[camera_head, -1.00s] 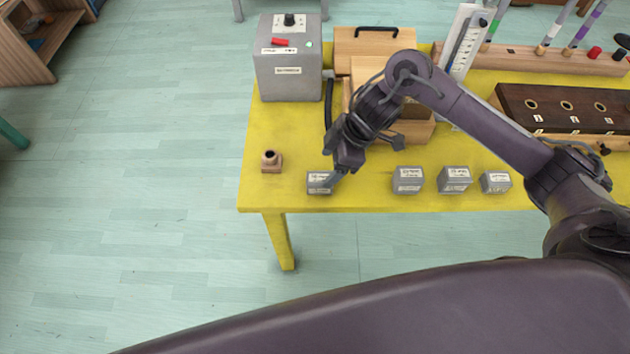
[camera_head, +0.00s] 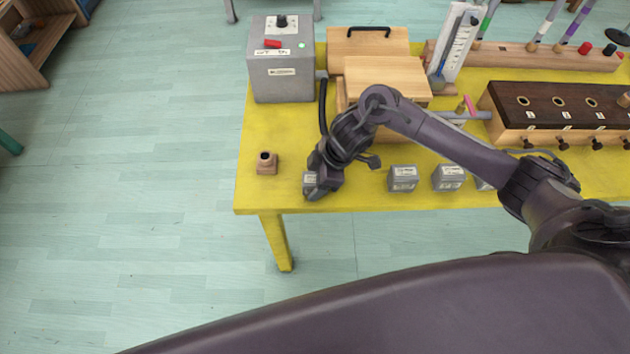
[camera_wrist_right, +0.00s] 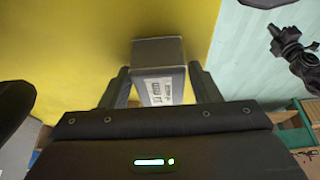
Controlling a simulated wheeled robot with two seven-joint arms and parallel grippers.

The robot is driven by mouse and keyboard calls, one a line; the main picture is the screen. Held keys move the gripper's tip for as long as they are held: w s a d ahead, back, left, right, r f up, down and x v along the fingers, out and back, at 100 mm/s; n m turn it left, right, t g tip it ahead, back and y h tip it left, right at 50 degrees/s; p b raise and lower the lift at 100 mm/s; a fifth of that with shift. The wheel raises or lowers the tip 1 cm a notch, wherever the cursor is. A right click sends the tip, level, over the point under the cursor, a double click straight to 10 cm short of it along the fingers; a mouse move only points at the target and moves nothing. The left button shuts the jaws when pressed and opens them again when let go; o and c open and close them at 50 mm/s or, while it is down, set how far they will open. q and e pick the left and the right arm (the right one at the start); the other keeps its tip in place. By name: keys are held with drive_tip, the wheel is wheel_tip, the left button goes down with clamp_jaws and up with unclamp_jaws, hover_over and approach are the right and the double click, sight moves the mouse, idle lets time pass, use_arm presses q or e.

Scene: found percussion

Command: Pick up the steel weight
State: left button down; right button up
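A small grey block with a white label (camera_head: 310,181) stands near the front left of the yellow table; its label is too small to read, so I cannot tell its material. My right gripper (camera_head: 316,184) is down over it and partly hides it. In the right wrist view the grey block (camera_wrist_right: 160,72) lies between the two fingers of my right gripper (camera_wrist_right: 162,88). The fingers are apart, with a narrow gap on each side of the block. A dark jointed part, which looks like my left arm's end, shows at the wrist view's upper right; its fingers are unclear.
More labelled grey blocks stand to the right, including one (camera_head: 403,179) and another (camera_head: 449,178). A grey box (camera_head: 284,75) and wooden boxes stand behind on the yellow table (camera_head: 250,196).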

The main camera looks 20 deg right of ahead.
drive_tip(key=c, duration=1)
drive_tip(key=shift+o, duration=0.2)
drive_tip(key=shift+r, duration=0.1)
